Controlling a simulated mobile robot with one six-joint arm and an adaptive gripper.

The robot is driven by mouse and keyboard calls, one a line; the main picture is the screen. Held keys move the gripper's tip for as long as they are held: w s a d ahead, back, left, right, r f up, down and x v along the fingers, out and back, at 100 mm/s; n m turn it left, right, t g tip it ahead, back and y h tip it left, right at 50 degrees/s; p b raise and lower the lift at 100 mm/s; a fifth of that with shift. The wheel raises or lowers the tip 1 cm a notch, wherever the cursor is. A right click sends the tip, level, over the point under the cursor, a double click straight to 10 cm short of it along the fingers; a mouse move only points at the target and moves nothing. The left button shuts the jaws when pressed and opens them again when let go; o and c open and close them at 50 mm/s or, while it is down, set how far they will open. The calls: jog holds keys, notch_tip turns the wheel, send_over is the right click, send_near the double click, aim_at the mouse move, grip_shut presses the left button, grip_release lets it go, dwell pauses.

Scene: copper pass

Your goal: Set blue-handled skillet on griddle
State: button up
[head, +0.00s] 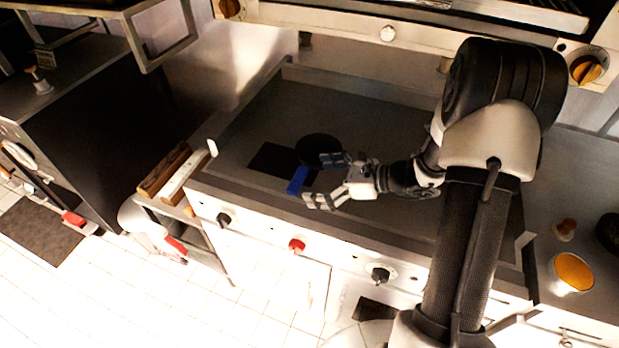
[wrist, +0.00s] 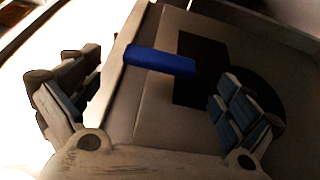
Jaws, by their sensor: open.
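The blue-handled skillet is on the griddle (head: 375,118). Its round black pan (head: 316,146) lies flat near the griddle's left part, and its blue handle (head: 298,180) points toward the front edge. In the wrist view the blue handle (wrist: 160,61) shows ahead of my fingers, and the pan (wrist: 268,92) is partly hidden behind the right fingers. My gripper (head: 326,181) is open and empty, just right of the handle in the head view. Its fingers are spread wide, and the handle appears clear of them.
A dark square patch (head: 268,160) lies on the griddle beside the pan. The griddle has raised side walls, with control knobs (head: 297,245) along the front. Its right part is bare behind my arm. An oven unit overhangs the back.

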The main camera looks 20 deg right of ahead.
jog(key=p+v, duration=0.2)
jog(key=v, duration=0.7)
jog(key=s+a+r+n+g+h, duration=0.3)
jog(key=s+a+r+n+g, duration=0.3)
jog(key=s+a+r+n, duration=0.4)
jog(key=s+r+n+t+h, duration=0.1)
jog(key=s+r+n+h, duration=0.2)
jog(key=s+n, duration=0.3)
jog(key=s+d+r+n+t+h, duration=0.1)
jog(key=s+r+n+t+h, duration=0.1)
jog(key=s+n+h, duration=0.3)
jog(key=shift+s+d+r+n, duration=0.15)
jog(key=shift+s+r+n, duration=0.4)
jog(key=shift+n, duration=1.25)
jog(key=shift+w+r, duration=0.1)
jog(key=shift+w, duration=0.05)
jog(key=shift+c, duration=0.4)
